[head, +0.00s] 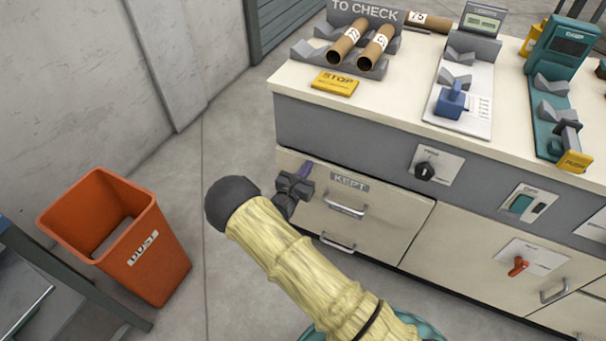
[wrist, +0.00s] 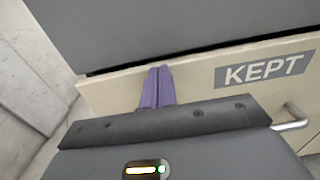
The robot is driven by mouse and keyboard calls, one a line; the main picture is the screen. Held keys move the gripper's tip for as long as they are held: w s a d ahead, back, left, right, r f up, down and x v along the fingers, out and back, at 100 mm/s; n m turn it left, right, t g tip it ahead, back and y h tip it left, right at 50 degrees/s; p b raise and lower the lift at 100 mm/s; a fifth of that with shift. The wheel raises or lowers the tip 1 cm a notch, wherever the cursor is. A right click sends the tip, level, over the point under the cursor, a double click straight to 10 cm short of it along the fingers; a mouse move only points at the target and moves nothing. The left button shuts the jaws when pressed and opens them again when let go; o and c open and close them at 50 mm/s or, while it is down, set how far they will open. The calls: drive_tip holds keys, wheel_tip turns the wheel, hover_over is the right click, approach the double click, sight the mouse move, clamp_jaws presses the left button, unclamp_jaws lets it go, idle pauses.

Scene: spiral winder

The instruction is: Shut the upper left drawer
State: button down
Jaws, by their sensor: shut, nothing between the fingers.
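The upper left drawer (head: 390,213) has a cream front with a KEPT label (head: 349,182) and a metal bar handle (head: 345,205). Its front sits close to the cabinet face; a thin dark line runs along its top edge in the wrist view, and I cannot tell whether it is fully flush. My gripper (head: 305,170) is at the upper left part of this front, left of the label. In the wrist view its purple fingers (wrist: 157,87) are together and empty, their tips against or just before the drawer front (wrist: 205,82). Contact is not certain.
A lower handle (head: 345,245) shows under the drawer. The counter (head: 400,92) carries cardboard tubes (head: 348,42) in a rack and several devices. Knobs and switches (head: 425,171) are right of the drawer. An orange bin (head: 150,260) stands on the floor left; floor between is clear.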

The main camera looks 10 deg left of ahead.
drive_tip(key=shift+w, duration=0.1)
drive_tip(key=p+v, duration=0.3)
drive_tip(key=v, duration=0.9)
idle(0.7)
drive_tip(key=shift+w, duration=0.1)
